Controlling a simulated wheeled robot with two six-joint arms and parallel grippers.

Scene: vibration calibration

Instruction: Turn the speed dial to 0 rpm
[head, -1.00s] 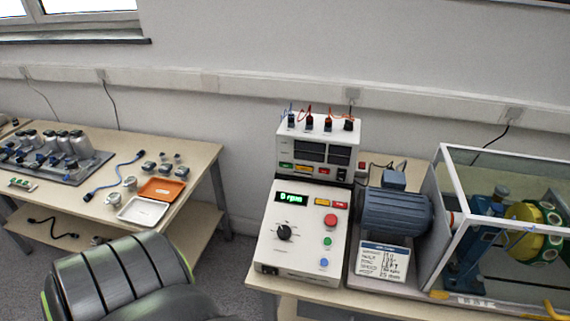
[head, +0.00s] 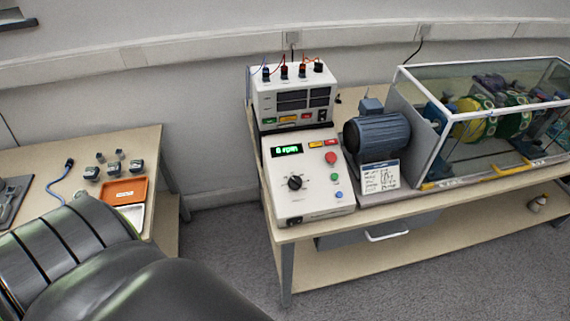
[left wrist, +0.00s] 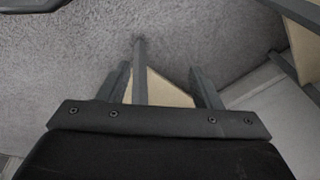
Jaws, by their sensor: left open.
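The speed dial (head: 295,183) is a black knob on the sloped front of the white control box (head: 312,205). The green display (head: 286,150) above it appears to read 0 rpm. Nothing touches the dial. My left gripper (left wrist: 163,85) shows in the left wrist view with its two dark fingers apart and nothing between them, over grey carpet and part of a table. In the head view only a dark arm of mine shows at lower left, with no gripper visible. My right gripper is in neither view.
A red button (head: 330,158), a green one and a blue one sit right of the dial. A motor (head: 377,132) and a glazed enclosure (head: 490,115) stand to the right. An orange tray (head: 124,191) lies on the left table. Carpet floor separates the tables.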

